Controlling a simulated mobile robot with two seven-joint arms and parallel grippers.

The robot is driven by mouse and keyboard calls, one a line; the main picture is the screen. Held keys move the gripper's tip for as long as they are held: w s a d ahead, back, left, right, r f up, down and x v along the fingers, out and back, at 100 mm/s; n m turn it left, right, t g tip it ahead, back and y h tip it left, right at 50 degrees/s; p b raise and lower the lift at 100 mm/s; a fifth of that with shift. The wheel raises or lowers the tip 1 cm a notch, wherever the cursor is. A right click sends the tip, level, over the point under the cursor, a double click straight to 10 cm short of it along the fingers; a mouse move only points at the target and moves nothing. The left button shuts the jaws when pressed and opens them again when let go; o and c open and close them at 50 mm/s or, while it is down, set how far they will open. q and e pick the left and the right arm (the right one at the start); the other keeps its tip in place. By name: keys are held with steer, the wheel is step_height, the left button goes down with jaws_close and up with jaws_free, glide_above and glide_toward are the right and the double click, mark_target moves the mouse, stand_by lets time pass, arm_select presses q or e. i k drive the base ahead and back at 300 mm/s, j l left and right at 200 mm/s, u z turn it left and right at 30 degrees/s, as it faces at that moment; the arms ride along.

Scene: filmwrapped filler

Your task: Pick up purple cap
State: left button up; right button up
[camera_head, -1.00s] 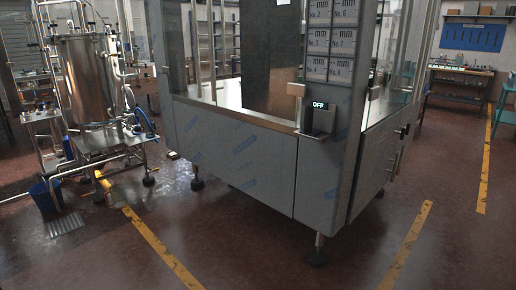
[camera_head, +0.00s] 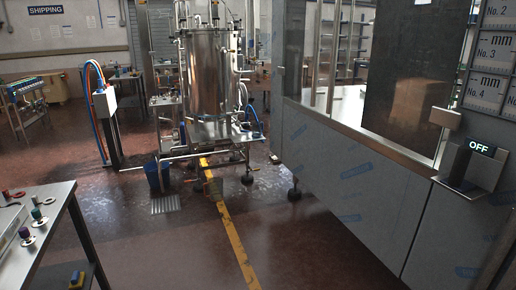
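I cannot make out a purple cap for certain. Several small coloured items stand on a metal table at the lower left. Among them are a dark blue one (camera_head: 24,233), a green-topped one (camera_head: 36,213) and a dark red one (camera_head: 6,194). They are too small to tell whether any is a purple cap. Neither of my grippers is in view.
The metal table (camera_head: 62,200) stands close at the left. A film-wrapped machine (camera_head: 340,190) with an "OFF" display fills the right. A steel tank (camera_head: 213,75) on a frame stands ahead, with a blue bucket (camera_head: 158,176) beside it. The floor between is open.

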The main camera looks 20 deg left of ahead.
mark_target(24, 232)
steer(key=i+u, duration=0.35)
steer(key=u, duration=0.15)
steer(key=i+u, duration=0.35)
steer(key=u, duration=0.15)
steer(key=i+l+u, duration=0.1)
steer(key=i+u, duration=0.35)
steer(key=i+l+u, duration=0.15)
steer(key=u, duration=0.35)
steer(key=i+l+u, duration=0.85)
steer(key=l+u, duration=0.2)
steer(key=l, duration=0.2)
